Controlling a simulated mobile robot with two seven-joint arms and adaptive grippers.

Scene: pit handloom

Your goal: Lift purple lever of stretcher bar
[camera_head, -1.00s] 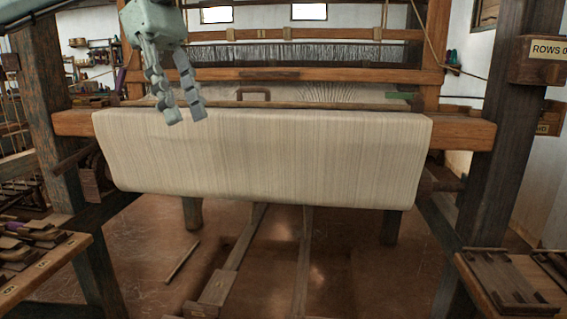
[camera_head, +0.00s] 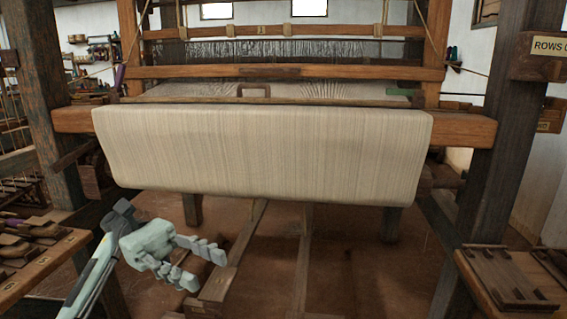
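A small purple piece (camera_head: 119,76), which looks like the purple lever, stands upright at the left end of the stretcher bar (camera_head: 200,100). The bar is a thin wooden strip lying across the loom, just behind the top of the cloth roll (camera_head: 265,150). A green piece (camera_head: 405,92) lies flat near the bar's right end. My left gripper (camera_head: 206,270) is low at the left, below the cloth roll and well apart from the purple piece. Its two fingers are spread and nothing is between them. My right gripper is not in view.
The loom's front beam (camera_head: 75,119) and dark left post (camera_head: 40,100) stand close to my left arm. Wooden treadles (camera_head: 300,262) lie below the cloth. A tray of tools (camera_head: 30,255) is at the left and a side bench (camera_head: 505,282) at the right.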

